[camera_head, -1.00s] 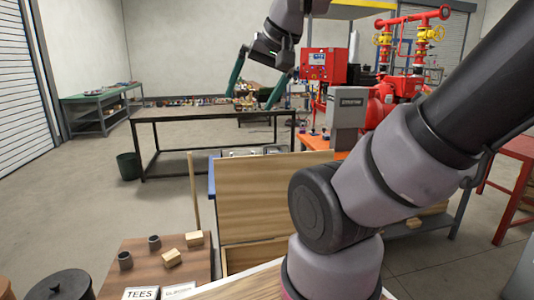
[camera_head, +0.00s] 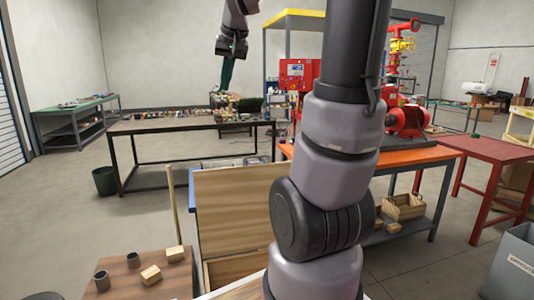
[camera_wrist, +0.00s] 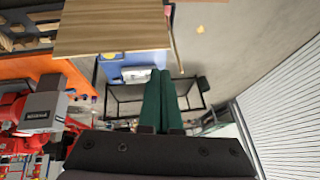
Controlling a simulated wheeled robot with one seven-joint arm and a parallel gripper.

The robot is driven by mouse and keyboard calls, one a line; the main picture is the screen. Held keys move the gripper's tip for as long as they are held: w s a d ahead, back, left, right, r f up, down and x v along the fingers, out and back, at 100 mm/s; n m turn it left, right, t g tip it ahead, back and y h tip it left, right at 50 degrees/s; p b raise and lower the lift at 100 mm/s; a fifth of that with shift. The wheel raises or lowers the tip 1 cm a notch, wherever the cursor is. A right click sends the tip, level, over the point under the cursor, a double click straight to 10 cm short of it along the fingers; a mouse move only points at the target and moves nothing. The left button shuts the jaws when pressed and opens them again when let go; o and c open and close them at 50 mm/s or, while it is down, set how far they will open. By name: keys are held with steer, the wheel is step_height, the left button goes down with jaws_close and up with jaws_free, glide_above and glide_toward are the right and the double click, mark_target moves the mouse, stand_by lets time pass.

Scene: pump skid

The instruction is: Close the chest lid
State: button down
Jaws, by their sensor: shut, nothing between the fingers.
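The chest lid (camera_head: 240,208) is a flat wooden board standing upright and open at the back of the wooden chest (camera_head: 235,268). The chest is partly hidden by my arm and cut by the bottom edge. My gripper (camera_head: 226,84) has dark green fingers, close together with nothing between them. It is in the air, high above and apart from the lid in the head view. The wrist view shows the two fingers (camera_wrist: 160,76) side by side, and a wooden board (camera_wrist: 112,27), seemingly the lid, upside down at the top, apart from the fingertips.
A brown table (camera_head: 145,278) with small wood blocks and grey fittings stands left of the chest. A dark workbench (camera_head: 190,124) is behind it. An orange-topped bench (camera_head: 408,156) with a red pump and a red table (camera_head: 490,149) stand to the right.

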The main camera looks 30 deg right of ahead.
steer(key=w+d+f+g+h, duration=0.1)
steer(key=w+d+f, duration=0.2)
steer(key=w+d, duration=0.55)
steer(key=w+d+f, duration=0.4)
steer(key=w+d, duration=0.1)
steer(key=w, duration=0.6)
steer(key=w+d+f, duration=0.7)
steer(key=d+f, duration=0.2)
steer(key=d, duration=0.1)
steer(key=w+d+f+g, duration=0.1)
steer(key=w+d+f, duration=0.3)
steer(key=d+f, duration=0.55)
steer(key=x, duration=1)
steer(key=shift+m+h, duration=0.3)
steer(key=shift+s+a+r, duration=0.1)
steer(key=shift+s+a, duration=0.15)
steer(key=shift+s, duration=0.4)
steer(key=shift+s+a+f, duration=0.1)
steer(key=shift+s+a, duration=0.15)
steer(key=shift+s, duration=0.4)
steer(key=shift+s+a+r, duration=0.1)
steer(key=shift+s+a, duration=0.15)
steer(key=shift+s, duration=0.4)
